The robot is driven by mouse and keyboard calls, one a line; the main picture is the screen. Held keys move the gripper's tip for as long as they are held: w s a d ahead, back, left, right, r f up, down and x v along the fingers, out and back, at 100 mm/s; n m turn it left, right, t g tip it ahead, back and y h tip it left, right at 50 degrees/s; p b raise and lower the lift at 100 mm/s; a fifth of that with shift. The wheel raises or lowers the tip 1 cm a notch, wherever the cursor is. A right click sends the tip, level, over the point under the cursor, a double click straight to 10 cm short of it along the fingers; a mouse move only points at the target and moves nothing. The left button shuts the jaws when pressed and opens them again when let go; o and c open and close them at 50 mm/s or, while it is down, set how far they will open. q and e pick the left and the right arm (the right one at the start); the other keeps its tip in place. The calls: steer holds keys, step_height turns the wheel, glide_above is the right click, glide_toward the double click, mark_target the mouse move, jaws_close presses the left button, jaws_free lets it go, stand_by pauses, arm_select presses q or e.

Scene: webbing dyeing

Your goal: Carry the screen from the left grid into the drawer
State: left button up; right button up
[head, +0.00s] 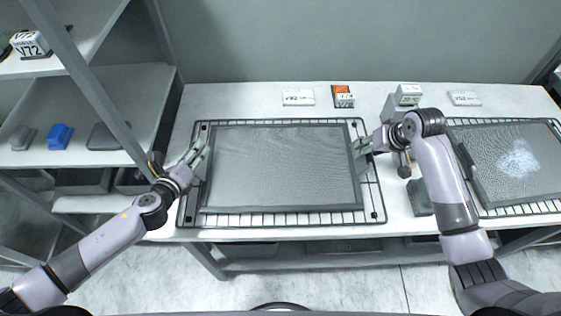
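The screen (280,168), a dark grey mesh panel in a thin dark frame, lies flat over the left grid (372,196), a black wire rack on the white table. I cannot tell whether it touches the wires. My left gripper (200,152) is at the screen's left edge, its fingers apart with a gap between them. My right gripper (357,148) is at the right edge, its fingers also apart. I cannot tell whether either touches the frame. No drawer is clearly identifiable; grey compartments below the table (345,246) are partly hidden.
A second screen (515,160) with a pale patch lies on the right grid (520,209). Labels and small boxes (343,95) stand along the table's back. A shelf rack at left holds a blue block (57,136) and grey items. A post crosses near my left arm.

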arm_select(q)
steer(key=shift+w, duration=0.2)
arm_select(e)
steer(key=shift+f, duration=0.15)
arm_select(q)
steer(key=shift+c, duration=0.3)
arm_select(e)
steer(key=shift+c, duration=0.5)
arm_select(q)
jaws_close()
arm_select(e)
jaws_close()
